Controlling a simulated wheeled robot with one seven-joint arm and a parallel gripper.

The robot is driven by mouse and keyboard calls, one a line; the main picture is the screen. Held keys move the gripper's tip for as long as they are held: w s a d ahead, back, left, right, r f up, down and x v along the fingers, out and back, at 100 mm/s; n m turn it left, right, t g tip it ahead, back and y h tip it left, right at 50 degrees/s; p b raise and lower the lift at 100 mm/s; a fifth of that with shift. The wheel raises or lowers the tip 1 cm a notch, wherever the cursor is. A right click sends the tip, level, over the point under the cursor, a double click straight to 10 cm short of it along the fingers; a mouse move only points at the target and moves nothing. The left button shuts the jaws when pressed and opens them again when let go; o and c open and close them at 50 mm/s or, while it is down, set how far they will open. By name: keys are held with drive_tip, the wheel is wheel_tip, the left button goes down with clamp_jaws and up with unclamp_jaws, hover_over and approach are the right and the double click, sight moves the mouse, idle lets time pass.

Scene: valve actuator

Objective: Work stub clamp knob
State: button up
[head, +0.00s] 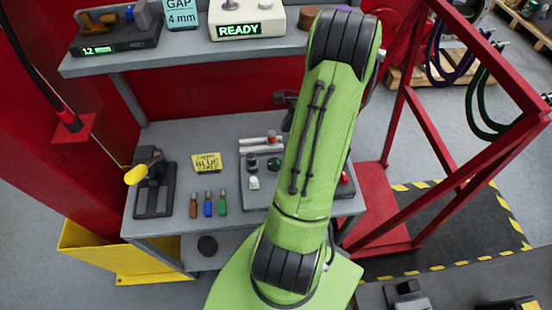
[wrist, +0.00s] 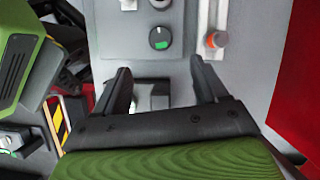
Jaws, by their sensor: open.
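In the wrist view my gripper (wrist: 161,92) is open, with its two black fingers apart and nothing seen held between them. A round black knob (wrist: 159,38) with a white mark and a green label below it sits on a grey panel (wrist: 172,70), just beyond the fingertips. An orange-ended part (wrist: 215,40) on a pale vertical strip is to its right. I cannot tell which of these is the stub clamp knob. In the head view the grey panel (head: 254,200) on the bench carries dark knobs (head: 273,164) and a white knob (head: 254,183). My green arm hides its right part and my gripper.
A yellow note (head: 206,162) and several coloured-handled tools (head: 208,205) lie left of the panel. A black fixture with a yellow knob (head: 136,175) stands farther left. A shelf (head: 190,58) with a READY box (head: 246,20) overhangs the back. A red frame (head: 433,150) stands right.

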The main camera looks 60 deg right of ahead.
sight(275, 162)
drive_tip(key=x, duration=1.1)
drive_tip(key=shift+w+d+f+b, duration=0.1)
drive_tip(key=shift+f+b, duration=0.2)
drive_tip(key=shift+b, duration=0.1)
drive_tip(key=shift+c, duration=0.4)
drive_tip(key=c, duration=1)
